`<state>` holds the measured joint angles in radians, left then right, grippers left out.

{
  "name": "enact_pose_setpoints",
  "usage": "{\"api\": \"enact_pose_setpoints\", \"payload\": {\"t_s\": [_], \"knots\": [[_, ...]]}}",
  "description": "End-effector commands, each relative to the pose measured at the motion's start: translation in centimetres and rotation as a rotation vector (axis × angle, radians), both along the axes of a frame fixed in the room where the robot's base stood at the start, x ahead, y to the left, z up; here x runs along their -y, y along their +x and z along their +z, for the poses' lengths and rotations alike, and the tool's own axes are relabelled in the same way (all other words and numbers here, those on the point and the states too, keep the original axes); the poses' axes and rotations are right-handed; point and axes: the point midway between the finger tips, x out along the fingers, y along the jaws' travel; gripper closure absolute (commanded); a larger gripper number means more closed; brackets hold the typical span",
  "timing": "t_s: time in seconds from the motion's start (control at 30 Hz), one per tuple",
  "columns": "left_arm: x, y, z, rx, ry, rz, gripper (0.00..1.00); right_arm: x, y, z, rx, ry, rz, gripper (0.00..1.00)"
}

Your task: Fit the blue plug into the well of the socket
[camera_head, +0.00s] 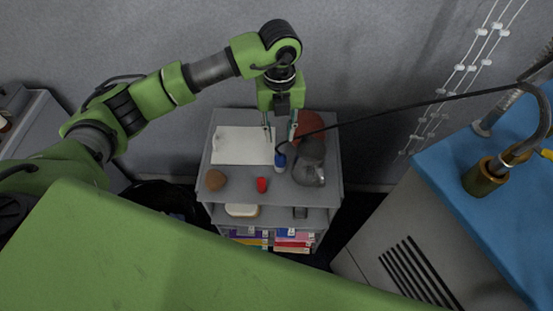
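The small blue plug (280,159) stands on the top of a grey shelf cart, with a pale lower part. My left gripper (280,140) points down just behind and above the plug. Its two fingers are spread apart, and nothing shows between them. I cannot make out the socket or its well for certain. My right gripper is not in view.
The cart top (235,173) also holds a white sheet (240,146), a brown lump (216,180), a small red item (262,185), a grey kettle-like object (309,165) and a dark red round object (307,126). A blue-topped cabinet (455,160) with a brass fitting (482,180) stands right.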

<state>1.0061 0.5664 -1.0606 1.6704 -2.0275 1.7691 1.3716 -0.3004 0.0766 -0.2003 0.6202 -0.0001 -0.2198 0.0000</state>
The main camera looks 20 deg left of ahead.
Motion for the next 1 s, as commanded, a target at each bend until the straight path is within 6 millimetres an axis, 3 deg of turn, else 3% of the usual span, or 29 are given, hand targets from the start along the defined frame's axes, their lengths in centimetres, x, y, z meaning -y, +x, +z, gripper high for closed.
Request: {"api": "enact_pose_setpoints", "payload": {"t_s": [0.3,0.57,0.83,1.0], "knots": [[0.1,-0.1,-6.0,-0.004,0.000,-0.001,0.71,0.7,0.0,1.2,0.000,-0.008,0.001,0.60],[0.1,0.0,-8.0,-0.003,0.001,-0.002,0.71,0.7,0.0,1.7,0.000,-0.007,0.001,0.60],[0.2,0.2,-11.8,-0.002,0.000,-0.003,0.71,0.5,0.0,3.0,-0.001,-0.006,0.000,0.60],[0.2,0.2,-12.8,0.000,0.000,-0.003,0.71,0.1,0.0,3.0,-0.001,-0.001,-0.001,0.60]]}}
